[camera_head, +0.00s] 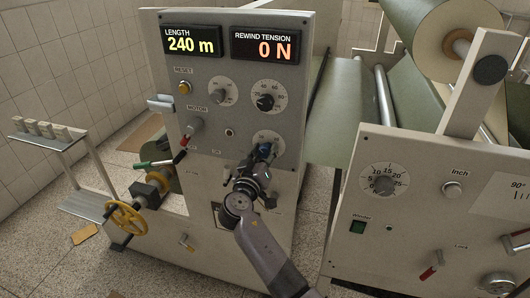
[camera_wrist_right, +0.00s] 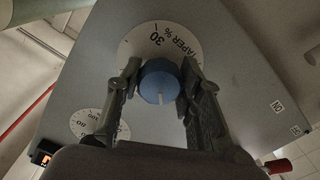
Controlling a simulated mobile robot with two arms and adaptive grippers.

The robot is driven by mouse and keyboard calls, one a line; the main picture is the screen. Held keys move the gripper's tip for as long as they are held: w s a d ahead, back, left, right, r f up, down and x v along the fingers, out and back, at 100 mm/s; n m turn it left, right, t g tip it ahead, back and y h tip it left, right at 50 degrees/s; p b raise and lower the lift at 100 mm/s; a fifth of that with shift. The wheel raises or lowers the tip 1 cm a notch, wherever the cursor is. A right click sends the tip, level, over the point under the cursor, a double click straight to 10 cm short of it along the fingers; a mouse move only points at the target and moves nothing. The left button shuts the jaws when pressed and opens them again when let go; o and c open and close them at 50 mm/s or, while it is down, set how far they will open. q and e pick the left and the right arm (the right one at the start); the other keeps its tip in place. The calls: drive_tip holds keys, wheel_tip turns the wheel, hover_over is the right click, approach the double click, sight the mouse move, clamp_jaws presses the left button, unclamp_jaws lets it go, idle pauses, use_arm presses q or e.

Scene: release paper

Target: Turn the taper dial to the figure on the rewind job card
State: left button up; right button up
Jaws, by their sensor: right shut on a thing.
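The taper dial is a blue knob (camera_head: 265,148) on the grey front panel of the machine. In the right wrist view the blue knob (camera_wrist_right: 158,80) has a white pointer line aimed down the picture. Its round white plate (camera_wrist_right: 135,42) reads "TAPER %" and shows 30; its other figures are hidden or unclear. My right gripper (camera_wrist_right: 160,70) is shut on the knob, one finger on each side. In the head view my right gripper (camera_head: 262,160) covers most of the dial. I cannot make out the rewind job card or its figure. My left gripper is not in view.
Above the dial are the tension dial (camera_head: 265,102), another dial (camera_head: 222,92) and displays reading 240 m and 0 N. A red-handled motor switch (camera_head: 194,126) is on the left. A second panel (camera_head: 430,250) with a dial (camera_head: 384,184) stands at right.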

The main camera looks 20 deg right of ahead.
drive_tip(key=shift+n, duration=0.3)
drive_tip(key=shift+b, duration=0.3)
drive_tip(key=n, duration=0.2)
drive_tip(key=shift+n+b, duration=0.3)
drive_tip(key=shift+b, duration=0.05)
drive_tip(key=shift+r+n, duration=0.1)
drive_tip(key=shift+n, duration=2.5)
drive_tip(key=o, duration=1.2)
drive_tip(key=shift+a, duration=0.1)
drive_tip(key=shift+c, duration=0.2)
